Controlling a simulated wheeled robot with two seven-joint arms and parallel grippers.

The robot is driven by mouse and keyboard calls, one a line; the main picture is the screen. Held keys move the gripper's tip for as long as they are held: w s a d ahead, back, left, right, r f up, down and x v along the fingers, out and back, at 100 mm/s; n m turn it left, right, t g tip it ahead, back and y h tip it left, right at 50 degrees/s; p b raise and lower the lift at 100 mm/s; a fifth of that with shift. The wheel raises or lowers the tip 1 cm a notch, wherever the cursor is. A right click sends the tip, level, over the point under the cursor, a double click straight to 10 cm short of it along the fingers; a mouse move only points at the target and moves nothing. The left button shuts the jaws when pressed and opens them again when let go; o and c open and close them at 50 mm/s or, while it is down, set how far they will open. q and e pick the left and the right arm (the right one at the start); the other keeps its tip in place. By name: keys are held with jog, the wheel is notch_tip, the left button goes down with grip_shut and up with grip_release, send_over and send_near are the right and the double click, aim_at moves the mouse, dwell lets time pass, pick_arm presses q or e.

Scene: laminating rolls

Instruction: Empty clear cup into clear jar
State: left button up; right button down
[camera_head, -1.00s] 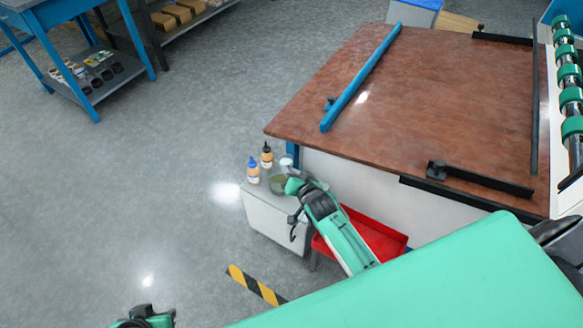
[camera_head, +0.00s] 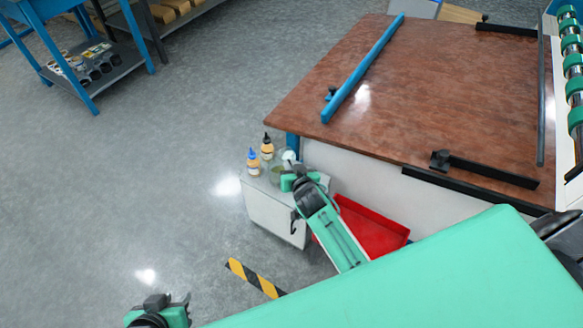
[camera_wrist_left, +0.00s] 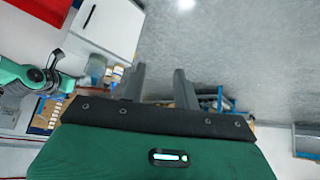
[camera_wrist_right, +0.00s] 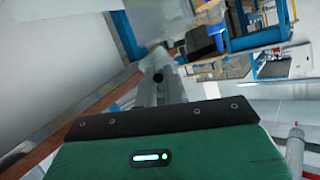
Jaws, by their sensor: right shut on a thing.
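A clear jar (camera_head: 275,174) with a greenish tint stands on a small white cabinet, partly hidden by my right gripper (camera_head: 293,180). A pale clear cup (camera_head: 289,155) shows just behind that gripper, beside the jar. My right gripper is shut on the cup. In the right wrist view a blurred pale shape (camera_wrist_right: 160,55) lies at its fingertips; the cup's tilt and contents cannot be made out. My left gripper (camera_head: 172,300) is over the floor, away from the cabinet. In the left wrist view its fingers (camera_wrist_left: 158,80) are apart and empty.
Two bottles with blue (camera_head: 253,163) and black (camera_head: 267,148) caps stand close to the jar on the white cabinet (camera_head: 270,215). A red bin (camera_head: 370,226) is right of the cabinet. The brown table (camera_head: 400,100) rises behind. Floor at left is open.

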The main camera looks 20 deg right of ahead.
jog(key=shift+f+n+h+b, duration=0.35)
jog(key=shift+n+h+b, duration=0.35)
jog(key=shift+n+b, duration=0.25)
jog(key=shift+a+n+h+b, duration=0.25)
jog(key=shift+n+h+b, duration=0.2)
jog(key=shift+n, duration=0.2)
pick_arm(q)
jog(key=w+d+t+h+b, duration=0.2)
jog(key=w+d+t+h, duration=0.15)
jog(key=d+t, duration=0.35)
jog(key=shift+w+d+r+t+h+b, duration=0.1)
jog(key=shift+w+r+t, duration=0.25)
jog(key=shift+r, duration=0.5)
jog(key=shift+w+d+r+t+h+b, duration=0.15)
jog(key=shift+w+r+t, duration=0.25)
jog(key=shift+r, duration=0.4)
jog(key=shift+w+d+r+t+h+b, duration=0.1)
jog(key=shift+w+r+t, duration=0.1)
jog(key=shift+r+t, duration=0.45)
pick_arm(e)
jog(key=shift+w+a+r+n+t+h, duration=0.1)
jog(key=shift+a+n+h, duration=0.25)
jog(key=shift+n+h, duration=0.65)
jog(key=shift+a+r+n+t+h, duration=0.1)
jog(key=shift+a+n+h, duration=0.3)
jog(key=shift+n, duration=1.05)
jog(key=shift+w+a+r+n+t+h, duration=0.1)
jog(key=shift+a+n+h, duration=0.15)
jog(key=shift+n+h, duration=0.8)
